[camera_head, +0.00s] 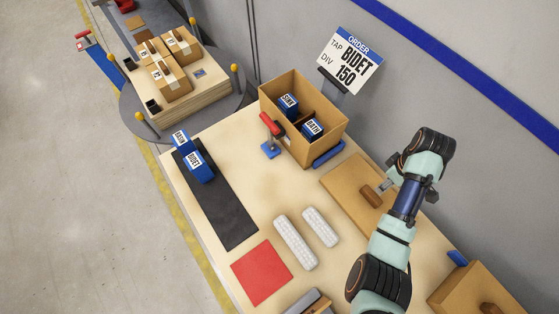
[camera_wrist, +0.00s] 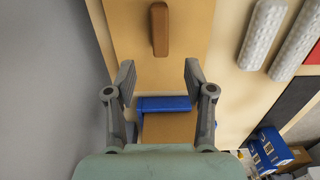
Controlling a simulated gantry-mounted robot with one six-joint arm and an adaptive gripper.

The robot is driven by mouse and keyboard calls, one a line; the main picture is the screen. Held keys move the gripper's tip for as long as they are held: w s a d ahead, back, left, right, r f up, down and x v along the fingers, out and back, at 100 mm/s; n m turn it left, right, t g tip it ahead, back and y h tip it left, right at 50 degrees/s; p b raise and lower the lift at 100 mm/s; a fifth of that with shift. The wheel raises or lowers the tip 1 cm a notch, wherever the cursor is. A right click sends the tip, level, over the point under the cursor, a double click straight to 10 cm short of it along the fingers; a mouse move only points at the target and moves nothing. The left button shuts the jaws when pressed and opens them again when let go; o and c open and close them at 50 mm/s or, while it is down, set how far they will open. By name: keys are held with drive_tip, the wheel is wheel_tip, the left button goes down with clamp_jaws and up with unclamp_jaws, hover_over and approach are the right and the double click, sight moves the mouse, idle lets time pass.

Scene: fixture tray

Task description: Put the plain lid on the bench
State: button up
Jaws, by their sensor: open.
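A flat tan lid (camera_head: 345,190) with a brown bar handle (camera_head: 371,196) lies at the bench's wall side, right of the open carton. It looks unmarked. The wrist view shows the lid (camera_wrist: 190,55) and its handle (camera_wrist: 160,30) ahead of the fingers. My gripper (camera_head: 387,185) is above the lid, close to the handle in the picture. In the wrist view my gripper (camera_wrist: 158,80) is open with nothing between its fingers. A second tan piece with a brown handle (camera_head: 490,308) is at the lower right, partly cut off. The bench (camera_head: 265,200) is pale wood.
An open carton (camera_head: 302,143) holds blue boxes on both sides of a divider. A red-handled clamp (camera_head: 270,130) stands beside it. Two white padded rolls (camera_head: 296,242), a red mat (camera_head: 261,273) and a dark strip (camera_head: 225,210) with two blue boxes occupy the bench. Bare wood lies between strip and carton.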

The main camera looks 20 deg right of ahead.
drive_tip(key=w+a+r+m+t+h, duration=0.1)
drive_tip(key=w+a+r+t, duration=0.2)
drive_tip(key=a, duration=0.5)
drive_tip(key=w+a+r+t+h, duration=0.1)
drive_tip(key=w+a+r+t, duration=0.1)
drive_tip(key=w+a+r, duration=0.5)
drive_tip(key=w+a+m+t, duration=0.1)
drive_tip(key=w+a+t, duration=0.15)
drive_tip(key=a, duration=0.75)
drive_tip(key=s+a+r+t+y, duration=0.1)
drive_tip(key=s+a+r+t, duration=0.1)
drive_tip(key=a+r, duration=0.3)
drive_tip(key=s+a+r+m+t+y, duration=0.1)
drive_tip(key=s+a+r+t, duration=0.1)
drive_tip(key=a+r, duration=0.4)
drive_tip(key=a+t, duration=0.1)
drive_tip(key=a, duration=0.3)
drive_tip(key=shift+a, duration=0.3)
